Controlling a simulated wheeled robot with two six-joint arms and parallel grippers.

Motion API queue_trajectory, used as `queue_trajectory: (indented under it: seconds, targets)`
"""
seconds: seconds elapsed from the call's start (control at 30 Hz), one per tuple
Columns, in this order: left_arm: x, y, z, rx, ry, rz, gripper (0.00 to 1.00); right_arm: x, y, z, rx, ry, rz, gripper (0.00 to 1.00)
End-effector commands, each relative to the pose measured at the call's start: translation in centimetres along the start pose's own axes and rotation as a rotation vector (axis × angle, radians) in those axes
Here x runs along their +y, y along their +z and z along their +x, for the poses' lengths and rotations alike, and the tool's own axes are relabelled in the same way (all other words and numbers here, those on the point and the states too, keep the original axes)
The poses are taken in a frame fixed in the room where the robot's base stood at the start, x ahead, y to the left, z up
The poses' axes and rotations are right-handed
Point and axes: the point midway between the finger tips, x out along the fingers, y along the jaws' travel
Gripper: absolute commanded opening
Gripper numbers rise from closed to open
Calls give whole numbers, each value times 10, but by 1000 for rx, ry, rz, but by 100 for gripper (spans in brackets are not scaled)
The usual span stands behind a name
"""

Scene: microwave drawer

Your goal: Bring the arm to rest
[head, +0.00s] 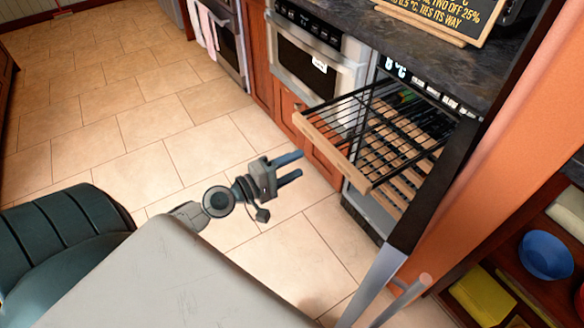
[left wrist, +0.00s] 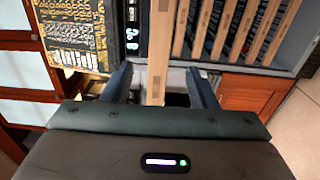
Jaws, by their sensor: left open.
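My left gripper (head: 299,165) is open and empty. In the head view it hangs over the tiled floor, to the left of a pulled-out rack (head: 335,152) with a wooden front. A gap seems to lie between the fingertips and the rack front. In the left wrist view the two blue-grey fingers (left wrist: 160,88) stand wide apart, and a wooden strip (left wrist: 158,55) of the rack shows beyond and between them. My right gripper is not in either view.
The rack sticks out of an open wine cooler, whose glass door (head: 432,185) stands open at the right. A built-in microwave drawer (head: 315,72) is left of it, under a dark counter (head: 440,50). Tiled floor (head: 150,125) is free to the left. A blue bowl (head: 546,254) sits on a shelf.

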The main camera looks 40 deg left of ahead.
Motion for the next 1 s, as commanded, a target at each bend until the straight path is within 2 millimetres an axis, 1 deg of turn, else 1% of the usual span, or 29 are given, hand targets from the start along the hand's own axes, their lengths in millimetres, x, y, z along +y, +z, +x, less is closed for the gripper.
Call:
queue_trajectory:
  seconds: [0.5,0.6,0.63,0.67,0.77,0.87,0.9,0.97,1.0]
  targets:
    - [0,0,0,0,0,0,53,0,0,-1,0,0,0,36]
    - [-5,-3,0,7,-14,16,53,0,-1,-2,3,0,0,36]
    - [-9,-5,0,12,-25,29,53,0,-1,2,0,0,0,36]
    - [-16,-8,-1,19,-41,49,53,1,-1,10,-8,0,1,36]
    - [-53,-22,-4,52,-133,154,53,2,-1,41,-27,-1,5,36]
    - [-110,-36,-16,73,-283,299,53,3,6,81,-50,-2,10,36]
    - [-136,-39,-23,72,-352,360,53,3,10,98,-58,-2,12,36]
    - [-175,-42,-37,59,-458,447,53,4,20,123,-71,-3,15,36]
    - [-200,-41,-49,43,-531,503,53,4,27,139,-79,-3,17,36]
